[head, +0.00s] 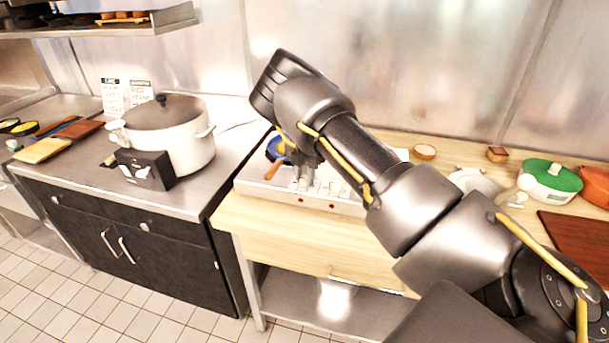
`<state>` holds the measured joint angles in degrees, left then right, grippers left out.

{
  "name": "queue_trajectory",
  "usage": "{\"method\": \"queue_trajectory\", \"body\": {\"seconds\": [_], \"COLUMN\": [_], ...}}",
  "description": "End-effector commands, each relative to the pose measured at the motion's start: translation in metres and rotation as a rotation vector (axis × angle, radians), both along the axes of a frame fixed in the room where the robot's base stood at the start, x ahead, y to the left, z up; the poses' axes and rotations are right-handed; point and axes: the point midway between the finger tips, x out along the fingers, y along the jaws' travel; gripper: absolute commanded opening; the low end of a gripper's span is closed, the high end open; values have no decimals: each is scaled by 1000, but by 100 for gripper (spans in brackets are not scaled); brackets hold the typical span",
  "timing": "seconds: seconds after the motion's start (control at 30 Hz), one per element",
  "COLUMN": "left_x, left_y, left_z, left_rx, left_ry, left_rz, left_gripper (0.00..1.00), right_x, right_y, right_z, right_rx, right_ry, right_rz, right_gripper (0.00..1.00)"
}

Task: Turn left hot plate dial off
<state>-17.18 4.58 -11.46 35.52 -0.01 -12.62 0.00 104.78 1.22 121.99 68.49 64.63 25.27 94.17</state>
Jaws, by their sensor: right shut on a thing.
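The hot plate (255,188) is a low, pale metal unit on the wooden-topped counter. Small reddish marks show along its front face. My right arm reaches across it from the right. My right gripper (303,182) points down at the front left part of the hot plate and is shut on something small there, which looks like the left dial. The fingers hide the dial, so its setting cannot be read. A blue pan (272,147) with a wooden handle (273,170) sits at the hot plate's left, close to the gripper. My left gripper is not in view.
Bare wood lies before the hot plate.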

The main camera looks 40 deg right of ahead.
Motion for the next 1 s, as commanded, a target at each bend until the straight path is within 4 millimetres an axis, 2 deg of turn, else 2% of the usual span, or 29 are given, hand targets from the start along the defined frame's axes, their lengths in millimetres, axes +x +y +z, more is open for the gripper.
{"method": "queue_trajectory", "body": {"seconds": [0.2, 0.5, 1.0], "left_x": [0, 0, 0], "left_y": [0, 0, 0], "left_z": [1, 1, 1], "left_rx": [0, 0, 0], "left_ry": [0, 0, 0], "left_rz": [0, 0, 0], "left_gripper": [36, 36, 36], "right_x": [0, 0, 0], "right_y": [0, 0, 0], "right_z": [0, 0, 0], "right_rx": [2, 2, 1], "right_ry": [0, 0, 0], "right_rz": [-185, -364, -451], "right_gripper": [7, 7, 7]}}
